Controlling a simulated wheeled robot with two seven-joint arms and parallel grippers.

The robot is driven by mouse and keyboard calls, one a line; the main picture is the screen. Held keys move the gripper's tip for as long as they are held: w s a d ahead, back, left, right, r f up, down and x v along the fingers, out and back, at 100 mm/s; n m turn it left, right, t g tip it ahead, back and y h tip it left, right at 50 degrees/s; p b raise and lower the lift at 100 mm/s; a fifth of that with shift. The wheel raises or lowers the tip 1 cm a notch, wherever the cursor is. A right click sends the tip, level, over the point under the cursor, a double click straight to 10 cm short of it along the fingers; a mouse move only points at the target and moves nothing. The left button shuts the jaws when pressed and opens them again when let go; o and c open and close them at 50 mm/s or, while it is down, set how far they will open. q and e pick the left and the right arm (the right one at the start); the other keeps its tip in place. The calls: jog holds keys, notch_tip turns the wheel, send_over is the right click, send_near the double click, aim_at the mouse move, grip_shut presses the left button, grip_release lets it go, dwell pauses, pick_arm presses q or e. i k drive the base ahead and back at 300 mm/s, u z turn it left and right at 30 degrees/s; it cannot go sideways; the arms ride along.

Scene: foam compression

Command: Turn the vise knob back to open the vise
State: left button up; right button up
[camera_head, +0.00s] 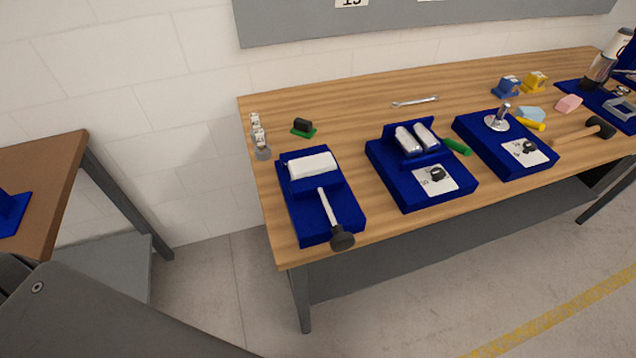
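The vise (319,205) is a blue block at the left end of the wooden workbench. A white foam block (312,166) sits at its back, against a raised blue jaw. A light metal screw rod (327,207) runs from the jaw towards the front. It ends in a dark knob (342,238) at the bench's front edge. I cannot tell how tightly the foam is pressed. A grey part of my own body fills the lower left. Neither of my grippers is in view.
On the workbench (360,105), a blue fixture with two silver cylinders (417,139) stands right of the vise. Another blue fixture with a metal disc (497,122) is further right. A brown table (45,170) stands left, across a floor gap.

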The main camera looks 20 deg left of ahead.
aim_at(342, 240)
jog(key=u, duration=3.5)
jog(key=k, duration=2.25)
jog(key=z, duration=1.55)
